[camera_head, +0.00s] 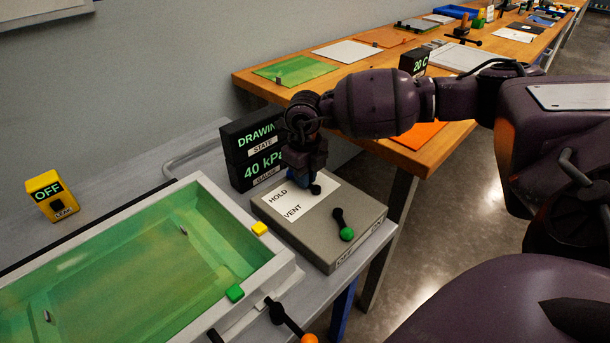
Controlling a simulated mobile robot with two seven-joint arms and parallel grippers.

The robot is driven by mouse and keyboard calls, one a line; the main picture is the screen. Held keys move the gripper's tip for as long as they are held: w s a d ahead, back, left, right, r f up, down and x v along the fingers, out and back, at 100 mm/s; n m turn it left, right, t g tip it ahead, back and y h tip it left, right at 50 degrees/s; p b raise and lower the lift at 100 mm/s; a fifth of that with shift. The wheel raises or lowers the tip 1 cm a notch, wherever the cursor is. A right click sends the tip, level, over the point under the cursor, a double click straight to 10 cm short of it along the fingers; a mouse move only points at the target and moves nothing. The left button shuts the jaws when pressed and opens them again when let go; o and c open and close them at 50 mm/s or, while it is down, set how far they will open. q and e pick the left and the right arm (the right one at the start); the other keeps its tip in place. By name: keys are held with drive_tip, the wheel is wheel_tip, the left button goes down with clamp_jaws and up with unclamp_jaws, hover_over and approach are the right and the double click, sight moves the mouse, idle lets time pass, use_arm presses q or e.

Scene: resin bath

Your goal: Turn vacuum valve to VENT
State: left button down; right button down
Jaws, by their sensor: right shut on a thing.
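The grey valve box (334,262) sits on the grey bench, with a white label plate (318,207) on top reading HOLD and VENT. My right gripper (307,182) reaches down from above at the back of this plate. It is shut on the vacuum valve handle, whose blue part (298,177) shows beside the fingers. Most of the handle is hidden by the gripper, so its exact pointing is hard to tell. Behind the box, a black display (252,138) reads "DRAWIN…" over STATE, and a gauge display (262,167) reads 40 kPa. My left gripper is not in view.
A green-knobbed lever (346,233) stands on the same box, right of the plate. The green resin bath (275,266) fills the left front, with an orange-knobbed lever (288,320) by its corner. A yellow OFF box (50,194) stands behind. A wooden table (440,140) runs behind my arm.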

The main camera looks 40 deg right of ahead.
sight(306, 201)
drive_tip(key=shift+a, duration=0.1)
drive_tip(key=n, duration=0.1)
drive_tip(key=a+n, duration=0.1)
drive_tip(key=n, duration=0.1)
drive_tip(key=shift+s+r+n+p, duration=0.1)
drive_tip(key=shift+n+p, duration=0.2)
drive_tip(key=n, duration=0.1)
drive_tip(key=a+n, duration=0.1)
drive_tip(key=n, duration=0.1)
drive_tip(key=s+n, duration=0.1)
drive_tip(key=n, duration=0.1)
drive_tip(key=shift+a, duration=0.15)
drive_tip(key=n, duration=0.1)
drive_tip(key=s+n, duration=0.1)
drive_tip(key=n, duration=0.3)
drive_tip(key=shift+s+a+p, duration=0.15)
drive_tip(key=shift+a+p, duration=0.15)
drive_tip(key=shift+a, duration=0.05)
drive_tip(key=shift+s+n, duration=0.35)
drive_tip(key=shift+n, duration=0.7)
drive_tip(key=shift+s+n, duration=0.3)
drive_tip(key=shift+n, duration=0.75)
drive_tip(key=shift+a, duration=0.1)
drive_tip(key=c, duration=1.2)
unclamp_jaws()
